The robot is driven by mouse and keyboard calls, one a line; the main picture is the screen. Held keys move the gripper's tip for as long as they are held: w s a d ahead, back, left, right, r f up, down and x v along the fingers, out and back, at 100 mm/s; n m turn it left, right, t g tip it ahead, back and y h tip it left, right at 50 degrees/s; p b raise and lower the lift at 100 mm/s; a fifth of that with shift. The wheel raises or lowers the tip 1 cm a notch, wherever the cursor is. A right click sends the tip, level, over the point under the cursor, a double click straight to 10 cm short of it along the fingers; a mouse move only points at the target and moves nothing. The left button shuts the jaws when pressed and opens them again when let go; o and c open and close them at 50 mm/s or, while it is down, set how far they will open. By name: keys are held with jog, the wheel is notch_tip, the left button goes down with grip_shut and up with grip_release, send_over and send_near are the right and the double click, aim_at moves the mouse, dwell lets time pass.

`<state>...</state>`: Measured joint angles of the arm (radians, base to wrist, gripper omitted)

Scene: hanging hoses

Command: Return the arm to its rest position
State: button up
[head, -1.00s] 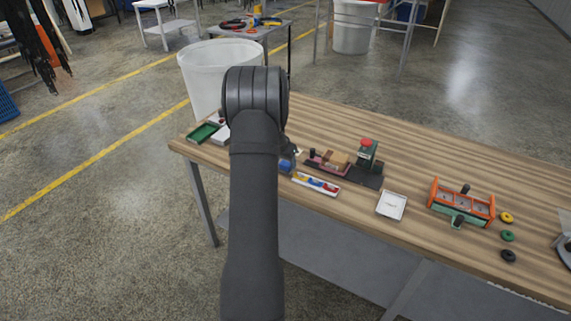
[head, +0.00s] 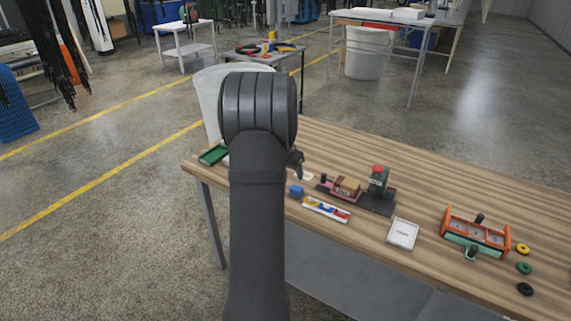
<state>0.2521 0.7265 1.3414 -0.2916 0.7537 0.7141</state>
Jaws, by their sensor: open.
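My arm rises through the middle of the head view, with its thick dark joint in front of the table's left end. My gripper (head: 297,163) is mostly hidden behind the arm. Only a small dark part shows at the arm's right side, above the tabletop. No object is seen held in it, and it is open. How high it is above the table cannot be told.
A white bin (head: 209,105) stands behind.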

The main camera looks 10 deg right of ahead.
aim_at(297, 188)
jog(key=x, duration=1.2)
jog(key=shift+f, duration=0.3)
notch_tip(297, 188, up, 3)
jog(key=shift+r, duration=0.5)
jog(key=shift+f, duration=0.15)
